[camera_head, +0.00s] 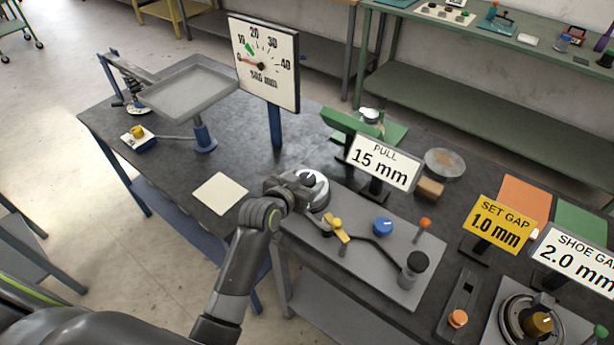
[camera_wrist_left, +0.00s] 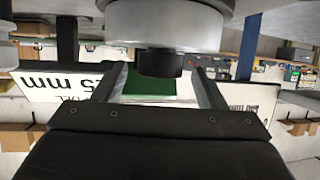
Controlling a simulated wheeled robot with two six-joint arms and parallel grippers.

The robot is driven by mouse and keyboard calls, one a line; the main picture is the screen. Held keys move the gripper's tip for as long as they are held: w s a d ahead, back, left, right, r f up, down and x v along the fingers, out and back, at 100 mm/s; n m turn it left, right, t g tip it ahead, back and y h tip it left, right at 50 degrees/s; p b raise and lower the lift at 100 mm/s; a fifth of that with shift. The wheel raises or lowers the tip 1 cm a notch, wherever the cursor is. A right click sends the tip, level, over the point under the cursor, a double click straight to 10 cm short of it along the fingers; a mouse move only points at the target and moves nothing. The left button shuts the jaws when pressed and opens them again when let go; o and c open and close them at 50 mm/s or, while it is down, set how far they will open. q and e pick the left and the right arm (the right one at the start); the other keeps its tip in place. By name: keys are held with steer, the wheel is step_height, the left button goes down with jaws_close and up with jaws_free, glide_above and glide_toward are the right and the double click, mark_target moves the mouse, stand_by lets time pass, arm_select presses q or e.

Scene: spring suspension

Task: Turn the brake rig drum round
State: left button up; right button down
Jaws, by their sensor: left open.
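A round pale-grey drum-like part (camera_head: 318,196) with a dark knob on top stands at the back left of a grey rig plate. It fills the upper part of the upside-down left wrist view (camera_wrist_left: 168,25), with its dark stub (camera_wrist_left: 158,62) showing between my finger lines. My left gripper (camera_head: 303,190) is at this part, its fingers open; I cannot tell if they touch it. A second round rig (camera_head: 502,318) with a ring and a brass knob (camera_head: 538,323) sits at the lower right, by the "SHOE GAP 2.0 mm" sign (camera_head: 580,262). My right gripper is not seen.
The plate (camera_head: 395,285) holds a yellow lever (camera_head: 337,230), blue knob (camera_head: 383,226), orange knob (camera_head: 425,223) and black-topped cylinder (camera_head: 414,266). "PULL 15 mm" (camera_head: 380,163) and "SET GAP 1.0 mm" (camera_head: 502,224) signs stand behind. A dial (camera_head: 265,62) and tray (camera_head: 190,90) are at left.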

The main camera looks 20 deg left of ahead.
arm_select(q)
steer(key=shift+x, duration=1)
steer(key=c, duration=1)
